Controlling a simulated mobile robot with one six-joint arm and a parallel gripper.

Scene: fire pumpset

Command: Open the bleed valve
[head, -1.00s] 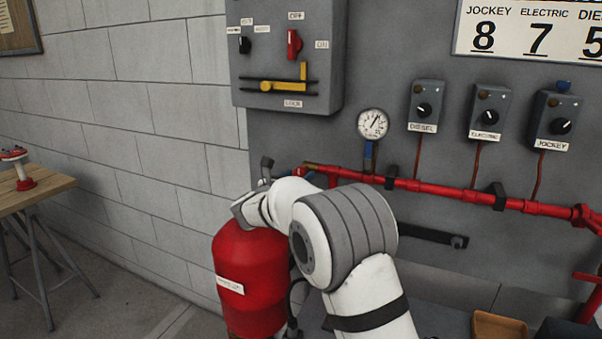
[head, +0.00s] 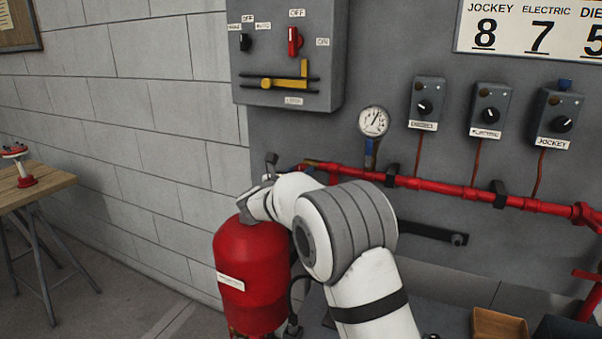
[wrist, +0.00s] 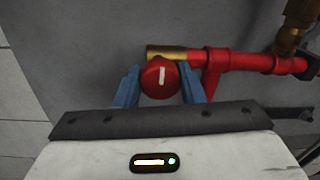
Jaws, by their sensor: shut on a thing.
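The bleed valve's round red knob (wrist: 151,86), with a near-vertical white mark, shows in the middle of the wrist view. It sits by the brass end (wrist: 166,52) of the red pipe. My gripper (wrist: 158,72) has its two blue fingers on either side of the knob, shut on it. In the head view the brass pipe end (head: 314,163) shows just beyond my arm. My wrist and arm hide the knob and most of the gripper there.
A red tank (head: 250,265) stands below my wrist. The red pipe (head: 430,185) runs right along the grey panel, under a pressure gauge (head: 374,121) and several switch boxes. A control cabinet (head: 285,55) hangs above. A wooden table (head: 45,185) stands far left.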

